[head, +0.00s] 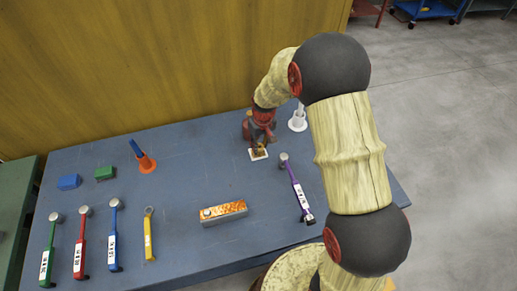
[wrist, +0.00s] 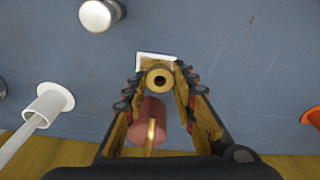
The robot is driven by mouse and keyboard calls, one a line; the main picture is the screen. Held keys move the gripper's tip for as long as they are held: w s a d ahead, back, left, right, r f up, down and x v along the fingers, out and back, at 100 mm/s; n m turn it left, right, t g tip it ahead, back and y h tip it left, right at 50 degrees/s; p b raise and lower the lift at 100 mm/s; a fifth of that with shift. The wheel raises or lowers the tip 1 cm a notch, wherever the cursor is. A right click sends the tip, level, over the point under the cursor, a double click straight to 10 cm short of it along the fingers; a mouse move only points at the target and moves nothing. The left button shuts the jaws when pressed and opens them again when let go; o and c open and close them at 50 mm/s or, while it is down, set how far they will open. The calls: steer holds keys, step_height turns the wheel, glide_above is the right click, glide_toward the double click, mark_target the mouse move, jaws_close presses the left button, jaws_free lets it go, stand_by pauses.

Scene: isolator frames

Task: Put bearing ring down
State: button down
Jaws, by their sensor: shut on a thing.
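The bearing ring (wrist: 160,79) is a small brass-coloured ring with a dark hole, seen between my gripper's fingertips in the wrist view. My gripper (wrist: 158,82) is shut on it. A white square pad (wrist: 155,58) lies on the blue table just past the fingertips. In the head view my gripper (head: 259,148) points down over the white pad (head: 251,155), with the ring mostly hidden. I cannot tell whether the ring touches the pad. A reddish cylinder (wrist: 150,112) with a brass strip shows between the fingers.
A white flanged holder (head: 298,121) and a purple-handled tool (head: 299,193) stand and lie to the right. An orange holder (head: 147,165) with a blue handle is left.

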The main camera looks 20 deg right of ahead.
steer(key=w+f, duration=0.1)
steer(key=f, duration=0.1)
steer(key=w+f, duration=0.1)
steer(key=w, duration=0.1)
steer(key=shift+d+f, duration=0.2)
steer(key=shift+f, duration=0.15)
steer(key=shift+w+f, duration=0.2)
steer(key=shift+f, duration=1.45)
steer(key=shift+f+b, duration=0.1)
steer(key=shift+b, duration=0.2)
steer(key=shift+f, duration=0.15)
steer(key=c, duration=1.5)
jaws_free()
steer(key=shift+o, duration=0.2)
